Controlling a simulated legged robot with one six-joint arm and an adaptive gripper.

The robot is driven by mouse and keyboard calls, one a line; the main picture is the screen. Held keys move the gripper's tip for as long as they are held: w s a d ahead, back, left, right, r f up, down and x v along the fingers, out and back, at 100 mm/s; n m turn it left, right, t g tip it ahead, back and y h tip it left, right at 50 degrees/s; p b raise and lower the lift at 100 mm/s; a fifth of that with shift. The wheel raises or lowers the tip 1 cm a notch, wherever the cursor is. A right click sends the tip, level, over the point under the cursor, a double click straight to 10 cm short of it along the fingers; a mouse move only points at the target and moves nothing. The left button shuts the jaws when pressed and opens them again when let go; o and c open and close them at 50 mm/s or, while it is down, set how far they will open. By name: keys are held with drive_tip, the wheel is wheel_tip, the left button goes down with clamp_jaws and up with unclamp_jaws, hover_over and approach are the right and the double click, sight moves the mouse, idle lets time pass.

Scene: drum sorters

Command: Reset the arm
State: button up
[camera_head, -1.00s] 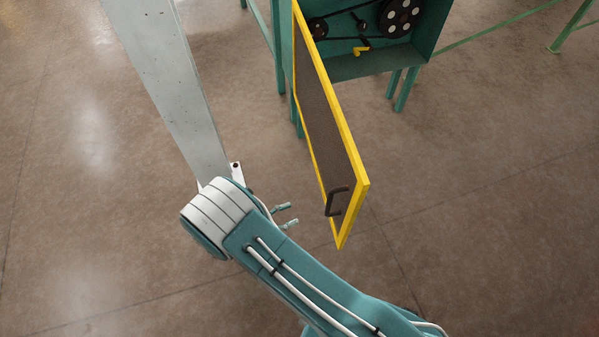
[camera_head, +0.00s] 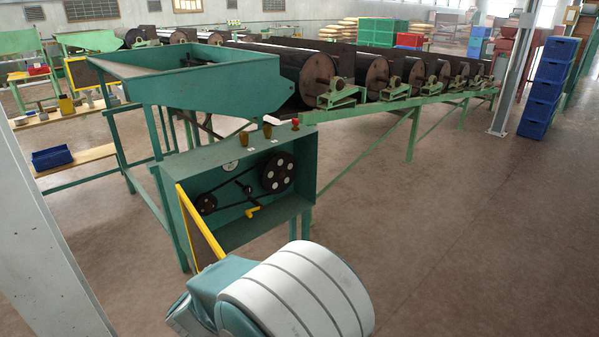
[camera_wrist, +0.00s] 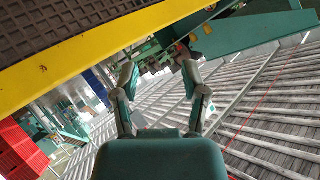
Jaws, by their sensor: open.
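My arm fills the bottom middle of the head view, with a white banded joint and a teal housing. My gripper is outside the head view. In the wrist view my gripper (camera_wrist: 158,72) is open, its two teal-grey fingers apart with nothing between them. A yellow-framed door (camera_head: 199,224) stands open at the green drive box (camera_head: 290,212); my arm hides its lower part. A yellow frame edge with dark mesh (camera_wrist: 100,42), seemingly this door, crosses the upper left of the wrist view, close to the camera.
Black pulleys and a yellow handle (camera_head: 252,211) show inside the box. A green hopper (camera_head: 215,85) and a row of drums stand behind. Blue crates (camera_head: 546,85) are stacked at the right, near a grey post. Floor at the right is clear. A grey post stands at the left.

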drive_tip(key=s+d+r+n+g+y, duration=0.1)
drive_tip(key=s+d+r+n+y, duration=0.15)
drive_tip(key=d+r, duration=0.5)
drive_tip(key=s+d+r+n+g+y, duration=0.1)
drive_tip(key=s+d+r+n+y, duration=0.15)
drive_tip(key=d+r, duration=0.55)
drive_tip(key=s+d+n+g+h, duration=0.1)
drive_tip(key=s+d+g+h, duration=0.3)
drive_tip(key=s+d, duration=1.5)
drive_tip(key=shift+s+d+f+n+g+h, duration=0.2)
drive_tip(key=shift+s+n+g+h, duration=0.15)
drive_tip(key=shift+s+h, duration=0.4)
drive_tip(key=shift+s, duration=0.1)
